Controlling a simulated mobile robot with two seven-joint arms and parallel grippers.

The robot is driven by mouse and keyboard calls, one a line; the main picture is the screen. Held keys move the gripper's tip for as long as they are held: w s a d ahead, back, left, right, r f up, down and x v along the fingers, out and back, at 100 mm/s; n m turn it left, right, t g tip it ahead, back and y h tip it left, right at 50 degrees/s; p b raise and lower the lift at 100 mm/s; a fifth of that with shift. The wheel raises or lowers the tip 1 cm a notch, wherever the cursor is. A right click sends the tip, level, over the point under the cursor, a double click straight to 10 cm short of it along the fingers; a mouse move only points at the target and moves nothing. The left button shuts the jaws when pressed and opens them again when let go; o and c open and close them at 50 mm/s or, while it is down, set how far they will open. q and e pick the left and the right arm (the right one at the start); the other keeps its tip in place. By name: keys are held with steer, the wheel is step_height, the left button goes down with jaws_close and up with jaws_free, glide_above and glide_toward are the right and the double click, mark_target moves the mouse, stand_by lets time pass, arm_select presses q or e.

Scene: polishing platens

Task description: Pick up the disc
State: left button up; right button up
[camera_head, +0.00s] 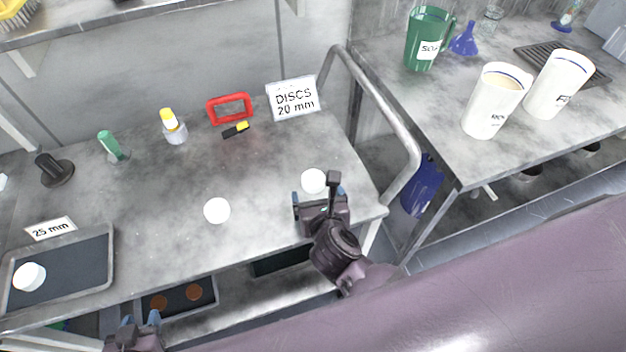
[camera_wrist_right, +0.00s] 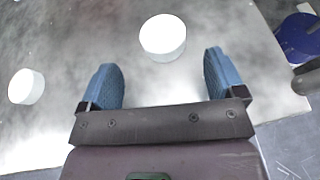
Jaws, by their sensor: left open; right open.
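A white disc (camera_head: 313,181) lies on the grey table near its right end. My right gripper (camera_head: 320,196) is open just in front of it; in the right wrist view the same disc (camera_wrist_right: 162,36) sits ahead of the open blue fingertips (camera_wrist_right: 163,75), with nothing between them. A second white disc (camera_head: 217,210) lies to the left on the table and also shows in the right wrist view (camera_wrist_right: 26,86). A third white disc (camera_head: 30,277) sits on the dark tray at the far left. My left gripper (camera_head: 140,322) is open, low at the table's front edge.
A "DISCS 20 mm" sign (camera_head: 293,98), a red frame (camera_head: 229,108), a yellow-black item (camera_head: 236,130) and a yellow-capped bottle (camera_head: 173,126) stand toward the back. The tray (camera_head: 109,262) has a "25 mm" sign (camera_head: 50,229). A metal rail (camera_head: 385,125) borders the table's right end.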

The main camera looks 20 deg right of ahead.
mark_target(313, 179)
steer(key=shift+r+x, duration=0.1)
steer(key=shift+x, duration=1.4)
steer(key=shift+r+x, duration=0.15)
steer(key=shift+x, duration=1.3)
steer(key=shift+w+d, duration=0.1)
steer(key=shift+d, duration=0.1)
steer(key=shift+c, duration=0.5)
steer(key=c, duration=1)
